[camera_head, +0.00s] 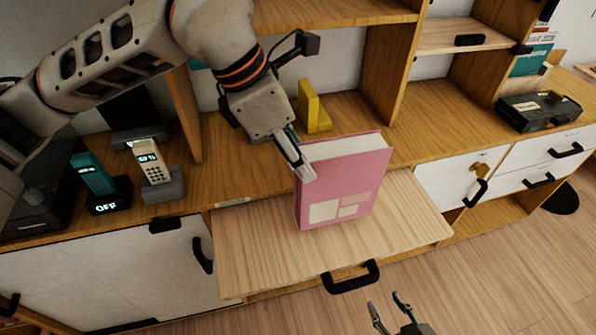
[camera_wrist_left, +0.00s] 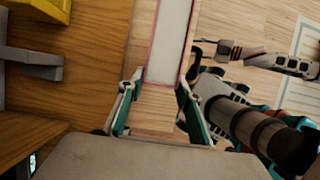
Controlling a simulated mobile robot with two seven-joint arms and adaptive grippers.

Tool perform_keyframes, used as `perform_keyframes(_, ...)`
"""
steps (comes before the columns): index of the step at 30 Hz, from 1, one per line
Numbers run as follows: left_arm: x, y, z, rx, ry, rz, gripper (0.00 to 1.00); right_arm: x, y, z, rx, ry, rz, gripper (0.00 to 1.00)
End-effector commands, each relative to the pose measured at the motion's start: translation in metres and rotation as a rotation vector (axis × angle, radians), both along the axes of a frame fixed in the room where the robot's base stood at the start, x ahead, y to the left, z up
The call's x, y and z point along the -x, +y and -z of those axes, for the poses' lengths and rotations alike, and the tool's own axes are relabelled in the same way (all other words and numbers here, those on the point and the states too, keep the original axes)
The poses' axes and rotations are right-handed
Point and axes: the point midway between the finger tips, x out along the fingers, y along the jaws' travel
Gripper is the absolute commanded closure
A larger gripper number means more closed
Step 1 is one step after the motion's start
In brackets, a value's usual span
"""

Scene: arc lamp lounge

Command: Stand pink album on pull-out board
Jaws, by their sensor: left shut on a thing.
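The pink album (camera_head: 345,185) is upright over the pale pull-out board (camera_head: 255,250), its cover with pale blocks facing front. Its lower edge looks at or very near the board; I cannot tell if it bears its weight. My left gripper (camera_head: 298,165) is shut on the album's upper left edge. In the left wrist view the album (camera_wrist_left: 172,45) shows its pale page edges and pink cover rims between the fingers of my left gripper (camera_wrist_left: 158,105). My right gripper (camera_head: 386,304) is open and empty in front of the board.
The board has a black handle (camera_head: 351,276) and bare room on both sides of the album. A yellow bookend (camera_head: 313,108) stands behind on the shelf. Two phones on docks (camera_head: 152,163) stand to the left. A black box (camera_head: 538,110) sits at the right.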

Motion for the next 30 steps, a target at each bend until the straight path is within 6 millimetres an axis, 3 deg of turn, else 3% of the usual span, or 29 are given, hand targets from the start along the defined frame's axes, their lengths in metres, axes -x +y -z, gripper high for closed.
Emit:
perform_keyframes(11, 0.0, 0.0, 0.038, 0.003, -0.001, 0.001, 1.0, -0.003, 0.0, 0.001, 0.003, -0.004, -0.001, 0.6)
perform_keyframes(18, 0.0, 0.0, 0.041, 0.002, -0.003, 0.001, 1.0, -0.002, 0.0, 0.001, 0.004, -0.004, -0.002, 0.6)
perform_keyframes(19, 0.001, 0.0, 0.043, -0.002, 0.001, 0.0, 0.61, -0.002, 0.0, 0.001, 0.004, -0.004, -0.002, 0.6)
perform_keyframes(20, 0.001, 0.0, 0.043, -0.002, 0.001, 0.0, 0.53, -0.002, 0.0, 0.001, 0.004, -0.004, -0.002, 0.6)
perform_keyframes(21, 0.001, 0.0, 0.043, -0.002, 0.001, 0.0, 0.49, -0.001, 0.0, 0.001, 0.003, -0.003, -0.002, 0.6)
perform_keyframes(30, 0.0, 0.0, 0.042, -0.001, 0.001, 0.0, 0.49, 0.004, 0.0, 0.004, 0.003, 0.008, -0.002, 0.6)
